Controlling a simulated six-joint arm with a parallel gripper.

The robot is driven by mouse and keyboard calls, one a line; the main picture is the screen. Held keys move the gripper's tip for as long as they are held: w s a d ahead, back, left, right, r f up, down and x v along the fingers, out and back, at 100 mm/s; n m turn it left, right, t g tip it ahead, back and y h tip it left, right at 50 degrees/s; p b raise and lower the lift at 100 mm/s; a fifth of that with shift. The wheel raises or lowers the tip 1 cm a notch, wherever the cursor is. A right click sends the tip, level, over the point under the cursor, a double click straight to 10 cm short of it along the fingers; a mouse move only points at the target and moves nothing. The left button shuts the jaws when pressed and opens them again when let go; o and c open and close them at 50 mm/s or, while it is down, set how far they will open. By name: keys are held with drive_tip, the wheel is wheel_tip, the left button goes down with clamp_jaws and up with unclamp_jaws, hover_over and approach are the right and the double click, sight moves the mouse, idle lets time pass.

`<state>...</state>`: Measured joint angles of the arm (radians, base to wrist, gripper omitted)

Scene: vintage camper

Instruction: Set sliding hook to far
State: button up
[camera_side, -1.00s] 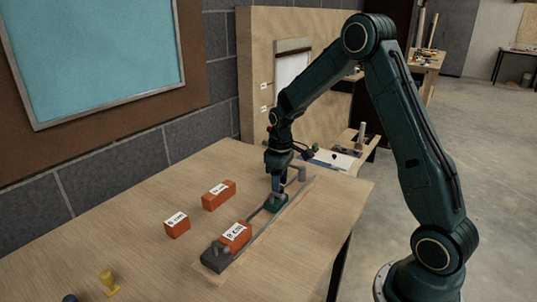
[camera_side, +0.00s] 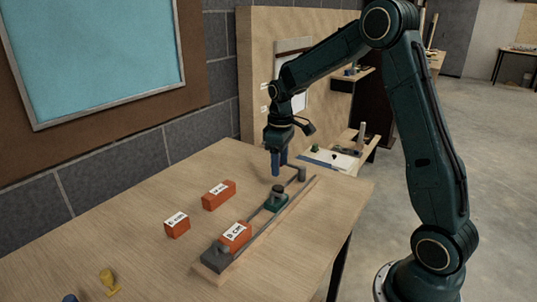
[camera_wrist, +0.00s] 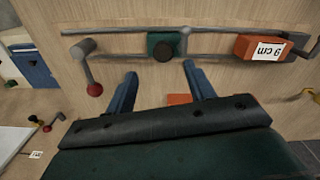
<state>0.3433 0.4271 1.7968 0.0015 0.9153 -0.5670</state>
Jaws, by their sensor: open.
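The sliding hook's green carriage (camera_side: 277,204) sits on two thin metal rails, with a dark round knob (camera_side: 278,189) on top. In the wrist view the carriage (camera_wrist: 165,46) shows left of an orange block (camera_wrist: 262,47) with a white cm label. The same block (camera_side: 236,236) stands at the rail's near end in the side view, apart from the carriage. My gripper (camera_side: 279,165) is raised above the carriage, clear of its knob. In the wrist view its two blue fingers (camera_wrist: 160,85) are spread with nothing between them.
A dark end block (camera_side: 216,257) closes the rail's near end, and a grey post (camera_side: 302,174) stands at its far end. Two loose orange blocks, one long (camera_side: 219,195) and one short (camera_side: 177,225), lie left of the rail. A yellow piece (camera_side: 109,282) stands at the near left.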

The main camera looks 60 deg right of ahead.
wheel_tip(320, 180, up, 7)
idle(0.3)
idle(0.4)
drive_tip(key=s+a+r+m+t, duration=0.1)
drive_tip(key=s+a+r+t, duration=0.2)
drive_tip(key=s+a+r, duration=0.55)
drive_tip(key=s+a+f+t, duration=0.1)
drive_tip(key=s+a, duration=0.2)
drive_tip(key=s, duration=0.4)
drive_tip(key=s+a+f+m+t, duration=0.1)
drive_tip(key=s+a, duration=0.2)
drive_tip(key=s, duration=0.5)
drive_tip(key=shift+s+a+f+m+t, duration=0.25)
drive_tip(key=shift+m+t, duration=0.05)
